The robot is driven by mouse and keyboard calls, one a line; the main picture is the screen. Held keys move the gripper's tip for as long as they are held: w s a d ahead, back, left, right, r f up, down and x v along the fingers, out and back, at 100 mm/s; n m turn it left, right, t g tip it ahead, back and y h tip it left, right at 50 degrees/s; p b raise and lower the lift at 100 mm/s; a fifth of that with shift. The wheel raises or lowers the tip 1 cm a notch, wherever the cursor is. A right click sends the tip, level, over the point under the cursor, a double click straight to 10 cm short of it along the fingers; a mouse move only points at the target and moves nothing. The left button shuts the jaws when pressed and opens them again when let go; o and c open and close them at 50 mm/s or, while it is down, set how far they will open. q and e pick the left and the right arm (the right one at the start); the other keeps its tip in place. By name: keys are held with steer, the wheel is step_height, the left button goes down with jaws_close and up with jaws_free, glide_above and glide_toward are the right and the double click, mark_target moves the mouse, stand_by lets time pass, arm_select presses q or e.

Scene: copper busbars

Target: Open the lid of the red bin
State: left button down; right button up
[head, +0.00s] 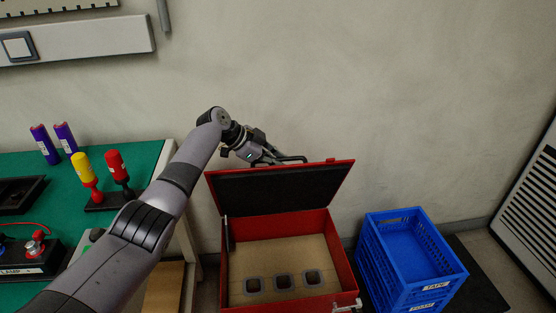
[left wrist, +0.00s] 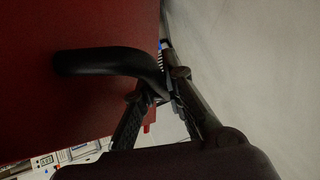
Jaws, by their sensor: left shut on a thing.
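The red bin (head: 338,242) stands on the floor against the wall. Its lid (head: 279,185) is raised, tilted up toward the wall, with its dark inner face showing. Inside the bin lies a tan bottom with three dark-framed square openings. My left gripper (head: 268,157) is behind the lid's upper edge, shut on the black handle (head: 292,159). In the left wrist view the black handle (left wrist: 105,61) curves out from the lid's red outer face, and the fingers (left wrist: 160,97) close around its end. My right gripper is not in view.
Blue stacked crates (head: 411,259) stand right of the bin. On the left, a green-topped table (head: 130,163) carries red and yellow tools (head: 88,178), purple cylinders (head: 45,144) and a lamp box. The wall is close behind the lid.

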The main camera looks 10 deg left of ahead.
arm_select(q)
steer(key=shift+r, duration=0.1)
stand_by(0.3)
steer(key=c, duration=1.7)
jaws_free()
steer(key=shift+o, duration=0.2)
steer(key=shift+a, duration=0.1)
